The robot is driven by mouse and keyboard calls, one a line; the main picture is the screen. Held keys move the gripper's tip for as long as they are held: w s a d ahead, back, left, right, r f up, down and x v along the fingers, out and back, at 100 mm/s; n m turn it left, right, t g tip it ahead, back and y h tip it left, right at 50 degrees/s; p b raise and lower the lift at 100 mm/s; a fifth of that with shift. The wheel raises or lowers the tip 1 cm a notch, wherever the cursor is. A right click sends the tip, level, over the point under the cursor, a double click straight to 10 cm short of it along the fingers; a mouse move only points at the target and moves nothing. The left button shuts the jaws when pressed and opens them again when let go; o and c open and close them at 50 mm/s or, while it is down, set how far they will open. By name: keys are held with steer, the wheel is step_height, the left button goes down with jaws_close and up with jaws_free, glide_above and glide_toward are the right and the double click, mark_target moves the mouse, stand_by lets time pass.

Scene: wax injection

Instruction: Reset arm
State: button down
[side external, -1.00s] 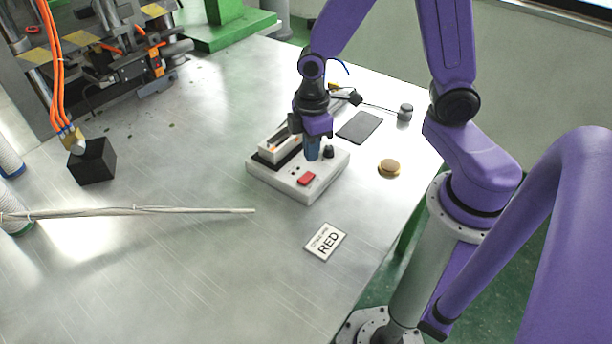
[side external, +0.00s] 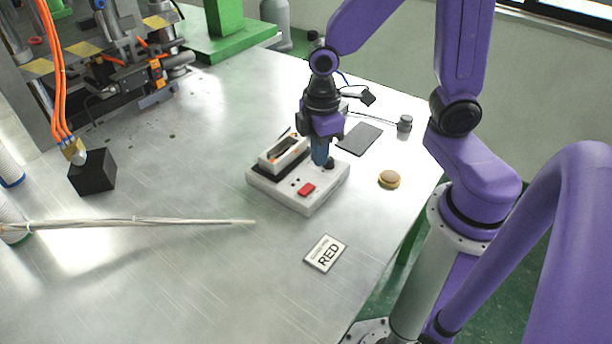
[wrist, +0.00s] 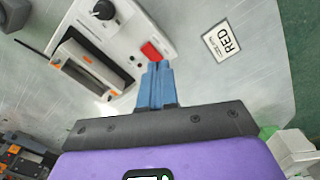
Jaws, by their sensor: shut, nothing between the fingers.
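My gripper (side external: 320,158) is purple and black with blue fingers. In the side view its fingertips hang over the right part of a white control box, close to a black knob (side external: 328,163); I cannot tell whether they touch. The white box (side external: 300,204) has a red button (side external: 306,189) and a slotted block (side external: 284,155) on it. In the wrist view the closed blue fingers (wrist: 157,72) show with nothing between them, pointing toward the red button (wrist: 151,51). The knob (wrist: 104,10) is at the top there.
A card reading RED (side external: 325,254) lies on the metal table in front of the box. A round tan-topped piece (side external: 389,179) and a dark flat plate (side external: 360,138) lie to the right. A black block (side external: 92,167) and a pale rod (side external: 140,222) are on the left.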

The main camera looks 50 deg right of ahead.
steer(key=s+r, duration=0.3)
steer(key=s, duration=0.4)
steer(key=s+r, duration=0.3)
steer(key=s, duration=0.4)
steer(key=shift+d, duration=0.3)
steer(key=shift+w+f, duration=0.1)
steer(key=m, duration=1.2)
glide_toward(306, 190)
steer(key=d+r, duration=0.1)
steer(key=d, duration=0.2)
steer(key=shift+w+d+f, duration=0.1)
steer(key=shift+d+f, duration=0.05)
steer(key=shift+f, duration=2.75)
